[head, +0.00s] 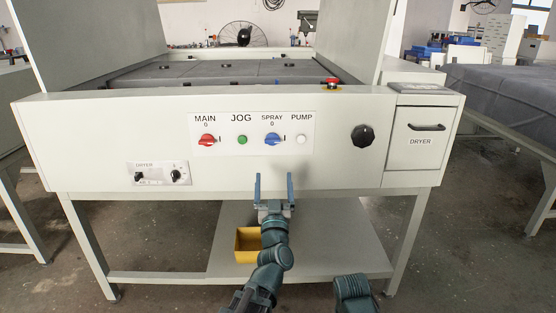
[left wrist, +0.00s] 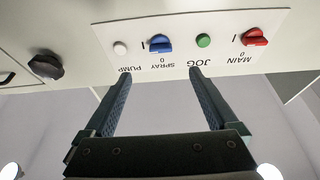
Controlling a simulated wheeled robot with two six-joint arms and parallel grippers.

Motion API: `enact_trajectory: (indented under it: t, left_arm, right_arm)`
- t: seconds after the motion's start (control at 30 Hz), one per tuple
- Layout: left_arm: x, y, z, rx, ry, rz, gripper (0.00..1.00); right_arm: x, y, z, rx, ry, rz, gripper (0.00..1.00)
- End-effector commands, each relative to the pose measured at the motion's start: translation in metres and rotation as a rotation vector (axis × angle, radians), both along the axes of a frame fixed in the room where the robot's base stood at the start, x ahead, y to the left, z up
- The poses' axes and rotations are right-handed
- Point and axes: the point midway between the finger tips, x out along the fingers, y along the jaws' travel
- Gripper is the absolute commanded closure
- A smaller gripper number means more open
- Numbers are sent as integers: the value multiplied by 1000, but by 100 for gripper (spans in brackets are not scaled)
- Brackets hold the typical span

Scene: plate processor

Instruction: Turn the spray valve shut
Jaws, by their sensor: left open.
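A blue switch (head: 272,139) labelled SPRAY is on the white front panel, with a 0 above it and an I to its right. Its handle lies roughly sideways. It also shows upside down in the left wrist view (left wrist: 160,43). A larger round black knob (head: 362,136) without a readable label sits to the right; it shows at the left in the left wrist view (left wrist: 46,67). Which is the valve cannot be told from labels alone. My left gripper (head: 274,177) is open and empty, below the SPRAY switch and apart from both. My right gripper is not in view.
A red MAIN switch (head: 207,140), green JOG button (head: 242,140) and white PUMP button (head: 301,140) share the panel. A red emergency button (head: 332,82) sits above. A DRYER drawer (head: 418,133) is at right. A yellow bin (head: 247,246) stands on the lower shelf.

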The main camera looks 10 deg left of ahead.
Motion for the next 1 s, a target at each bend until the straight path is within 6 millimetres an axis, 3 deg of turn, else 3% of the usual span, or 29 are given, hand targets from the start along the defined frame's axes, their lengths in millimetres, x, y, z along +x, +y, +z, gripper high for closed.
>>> enact_trajectory:
  t: [0.27, 0.7, 1.0]
  left_arm:
    - [10, 4, 7, -1, -4, 7, 7]
    - [87, 26, 41, -1, -4, 6, 7]
    - [118, 35, 52, -1, -3, 5, 7]
  right_arm:
    - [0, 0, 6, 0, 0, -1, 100]
    - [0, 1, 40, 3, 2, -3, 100]
    - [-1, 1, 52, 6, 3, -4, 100]
